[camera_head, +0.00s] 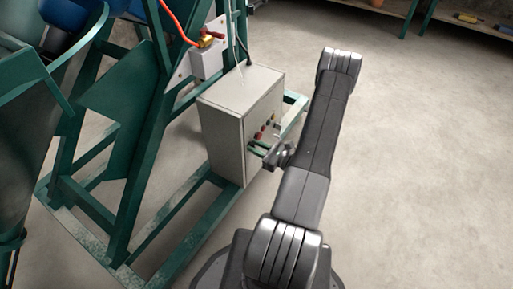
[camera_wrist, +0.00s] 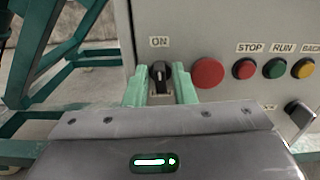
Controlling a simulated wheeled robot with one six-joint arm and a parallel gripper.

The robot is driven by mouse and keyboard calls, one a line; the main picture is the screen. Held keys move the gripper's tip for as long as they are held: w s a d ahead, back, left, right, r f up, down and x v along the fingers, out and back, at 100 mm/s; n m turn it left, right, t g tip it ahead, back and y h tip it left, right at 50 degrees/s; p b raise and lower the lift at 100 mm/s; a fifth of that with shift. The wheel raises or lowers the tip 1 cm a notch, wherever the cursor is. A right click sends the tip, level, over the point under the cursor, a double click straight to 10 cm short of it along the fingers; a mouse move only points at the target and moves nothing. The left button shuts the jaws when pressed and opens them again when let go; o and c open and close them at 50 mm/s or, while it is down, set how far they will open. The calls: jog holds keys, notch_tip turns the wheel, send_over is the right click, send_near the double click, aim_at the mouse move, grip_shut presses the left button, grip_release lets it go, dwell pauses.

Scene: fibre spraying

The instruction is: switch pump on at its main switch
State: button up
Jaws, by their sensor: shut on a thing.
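The main switch (camera_wrist: 160,71) is a small black rotary knob on the front of a grey control box (camera_head: 222,135). An "ON" label sits just above it in the wrist view, and the knob's handle looks about upright, towards that label. My gripper (camera_wrist: 159,84) has its two green fingers shut on the knob, one on each side. In the head view my gripper (camera_head: 259,148) reaches the box's front from the right; the knob is hidden there.
Right of the switch are a large red button (camera_wrist: 207,73) and smaller red, green and yellow buttons labelled STOP, RUN and BACK. A black-handled switch (camera_wrist: 299,113) is at lower right. A green frame (camera_head: 160,215) surrounds the box. Concrete floor right of my arm is clear.

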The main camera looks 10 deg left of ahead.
jog(key=shift+m, duration=0.4)
jog(key=o, duration=0.7)
jog(key=p+v, duration=0.2)
jog(key=v, duration=1.1)
jog(key=shift+d, duration=0.4)
jog(key=shift+s, duration=0.1)
jog(key=b+x, duration=0.2)
jog(key=x, duration=1.2)
